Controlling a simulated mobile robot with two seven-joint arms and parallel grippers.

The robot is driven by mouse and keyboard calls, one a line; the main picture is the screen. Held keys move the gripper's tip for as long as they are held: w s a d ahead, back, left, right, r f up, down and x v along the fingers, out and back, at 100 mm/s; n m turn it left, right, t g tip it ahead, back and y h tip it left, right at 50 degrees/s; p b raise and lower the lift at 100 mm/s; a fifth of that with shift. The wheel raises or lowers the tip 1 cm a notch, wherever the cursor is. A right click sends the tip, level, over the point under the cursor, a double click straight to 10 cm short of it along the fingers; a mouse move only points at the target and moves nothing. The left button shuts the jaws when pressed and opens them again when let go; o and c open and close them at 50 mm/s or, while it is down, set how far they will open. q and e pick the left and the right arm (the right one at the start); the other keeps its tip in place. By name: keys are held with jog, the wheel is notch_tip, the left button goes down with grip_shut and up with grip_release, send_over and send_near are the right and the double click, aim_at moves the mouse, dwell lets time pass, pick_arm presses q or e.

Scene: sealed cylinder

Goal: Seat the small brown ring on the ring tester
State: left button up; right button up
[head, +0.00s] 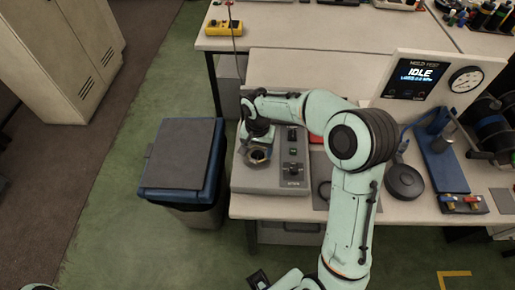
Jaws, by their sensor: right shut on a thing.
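The ring tester (270,183) is a grey box on the left front of the bench, with a panel of knobs and a green button on its right half. My right gripper (257,143) points down over the left part of the tester. It is shut on the small brown ring (258,157), which shows at its tips above a dark round place on the tester's top. The gripper hides part of the ring, and I cannot tell whether the ring touches the tester.
A blue bin with a grey lid (180,152) stands left of the bench. On the bench, a gauge unit reading IDLE (436,78) and a blue fixture (441,160) stand to the right. A yellow meter (223,27) lies on the back bench. Green floor is free at left.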

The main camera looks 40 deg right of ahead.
pick_arm(q)
jog(key=shift+s+f+b, duration=0.25)
jog(key=shift+f+b, duration=0.2)
jog(key=shift+f, duration=0.05)
pick_arm(e)
jog(key=shift+f, duration=0.6)
dwell(1.0)
jog(key=o, duration=1.1)
pick_arm(q)
jog(key=shift+r, duration=0.1)
pick_arm(e)
jog(key=shift+r, duration=0.15)
jog(key=shift+r+p, duration=1.65)
jog(key=shift+r, duration=1.25)
pick_arm(q)
jog(key=w+r, duration=0.1)
jog(key=r, duration=0.1)
jog(key=w+r, duration=0.1)
jog(key=shift+w+r, duration=0.2)
jog(key=shift+r, duration=0.2)
jog(key=shift+s, duration=0.15)
pick_arm(e)
jog(key=shift+s+f, duration=0.1)
